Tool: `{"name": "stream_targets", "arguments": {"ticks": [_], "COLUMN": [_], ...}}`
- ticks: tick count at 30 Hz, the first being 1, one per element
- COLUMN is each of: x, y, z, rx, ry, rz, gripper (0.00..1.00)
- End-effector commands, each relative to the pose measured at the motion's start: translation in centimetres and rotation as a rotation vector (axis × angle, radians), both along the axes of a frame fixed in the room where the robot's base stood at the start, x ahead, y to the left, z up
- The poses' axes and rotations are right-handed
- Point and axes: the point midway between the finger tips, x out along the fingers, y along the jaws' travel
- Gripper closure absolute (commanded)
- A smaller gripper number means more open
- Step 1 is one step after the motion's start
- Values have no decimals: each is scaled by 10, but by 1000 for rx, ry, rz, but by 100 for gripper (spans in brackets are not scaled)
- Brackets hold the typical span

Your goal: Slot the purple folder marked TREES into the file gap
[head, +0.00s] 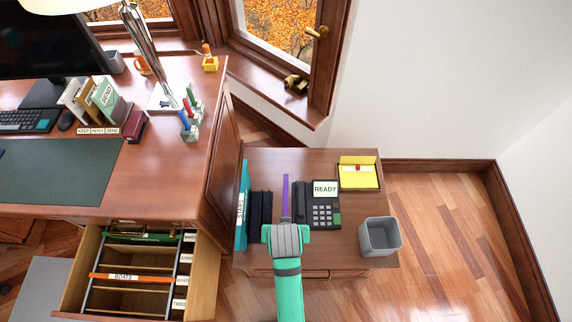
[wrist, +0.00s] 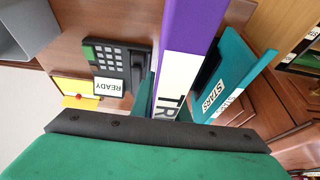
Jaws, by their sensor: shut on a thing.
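The purple folder (head: 286,196) stands edge-on above the side table, between black upright holders and the phone. In the wrist view the purple folder (wrist: 192,30) shows a white label beginning "TR"; the rest is hidden. My gripper (head: 286,232) is shut on its near end. The open desk drawer (head: 207,275) at lower left holds a file frame with an orange BOATS folder (head: 103,277), a green folder (head: 145,238) at the back and gaps between crossbars. White tags run down its right side, too small to read surely.
A teal STARS folder (head: 242,210) stands left of the black holders (head: 260,207). The READY phone (head: 325,205), a yellow note tray (head: 358,175) and a grey bin (head: 379,237) are to the right. Floor at right is clear.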

Motion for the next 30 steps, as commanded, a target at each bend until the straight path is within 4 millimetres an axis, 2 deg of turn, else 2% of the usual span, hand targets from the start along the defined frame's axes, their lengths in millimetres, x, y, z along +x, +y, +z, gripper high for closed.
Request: {"name": "stream_targets", "arguments": {"ticks": [2, 5, 12, 18, 22, 30], "x": [3, 19, 83, 121, 130, 132], "y": [0, 0, -2, -3, -4, -4], "z": [-2, -11, -48, -68, -73, -74], "rx": [0, 0, 0, -1, -1, 0], "ry": [0, 0, -1, 0, 0, 0], "rz": [0, -2, -2, -1, -1, 0], "gripper": [100, 100, 100, 100, 100, 100]}}
